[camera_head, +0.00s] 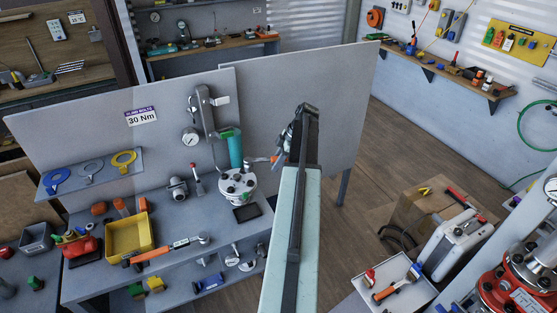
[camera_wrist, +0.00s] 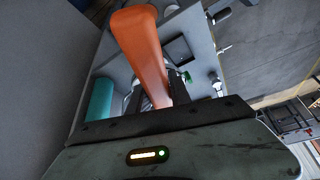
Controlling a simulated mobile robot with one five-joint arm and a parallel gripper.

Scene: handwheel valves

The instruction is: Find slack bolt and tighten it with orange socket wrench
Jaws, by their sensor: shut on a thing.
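My gripper (camera_head: 283,145) is at the right of the bench, beside the upright panel and right of the teal cylinder. It is shut on an orange-handled tool (camera_wrist: 140,45), whose handle rises large in the wrist view; a small orange part (camera_head: 276,159) shows in the head view. The tool's far end is hidden, so I cannot tell its type. A round metal flange (camera_head: 238,183) with several bolts stands on the bench, left of and below my gripper. I cannot tell which bolt is slack. Another long orange-and-black wrench (camera_head: 165,250) lies at the bench's front.
A yellow bin (camera_head: 127,236) and a red device (camera_head: 75,242) stand on the bench at left. A teal cylinder (camera_head: 236,149) and a pressure gauge (camera_head: 190,136) stand behind the flange. A "30 Nm" sign (camera_head: 141,116) is on the panel.

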